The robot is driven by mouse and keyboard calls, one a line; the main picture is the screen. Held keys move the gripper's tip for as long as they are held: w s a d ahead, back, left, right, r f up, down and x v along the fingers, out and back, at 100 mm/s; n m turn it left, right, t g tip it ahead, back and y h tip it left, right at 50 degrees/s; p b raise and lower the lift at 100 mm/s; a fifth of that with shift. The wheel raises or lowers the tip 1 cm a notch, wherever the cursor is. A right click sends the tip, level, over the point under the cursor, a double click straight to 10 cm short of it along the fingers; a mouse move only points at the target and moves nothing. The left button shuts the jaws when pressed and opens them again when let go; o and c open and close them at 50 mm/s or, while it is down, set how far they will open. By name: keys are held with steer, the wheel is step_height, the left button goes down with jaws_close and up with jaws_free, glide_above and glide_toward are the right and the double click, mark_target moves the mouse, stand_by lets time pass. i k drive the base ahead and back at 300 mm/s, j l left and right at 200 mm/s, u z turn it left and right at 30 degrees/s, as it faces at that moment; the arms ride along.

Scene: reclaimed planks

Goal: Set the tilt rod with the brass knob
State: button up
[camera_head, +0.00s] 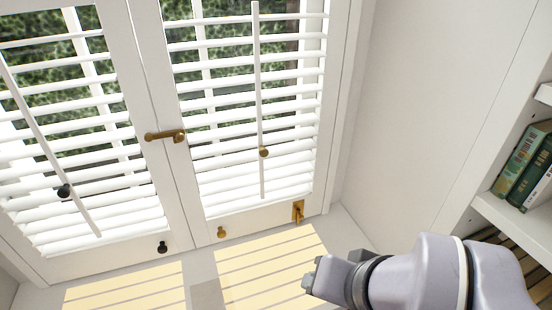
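The tilt rod with the brass knob (257,100) is a thin white rod, running nearly upright in front of the louvres of the right shutter panel. Its small brass knob (264,152) sits on the lower part of the rod. The louvres (215,119) look open, with greenery showing between them. My gripper (310,279) is at the lower right, below and to the right of the rod and apart from it. Its fingers are small and seen at an angle, so I cannot tell whether they are open or shut.
A second tilt rod (35,125) with a black knob (64,191) is on the left panel. A brass latch (165,135) spans the panels. Lower down are a black knob (162,247), a brass knob (222,232) and a brass catch (298,211). Books (521,158) stand on a shelf at right.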

mark_target(263, 153)
steer(key=k+j+z, duration=0.7)
steer(key=i+j, duration=0.15)
steer(key=i, duration=0.4)
steer(key=j+u, duration=0.05)
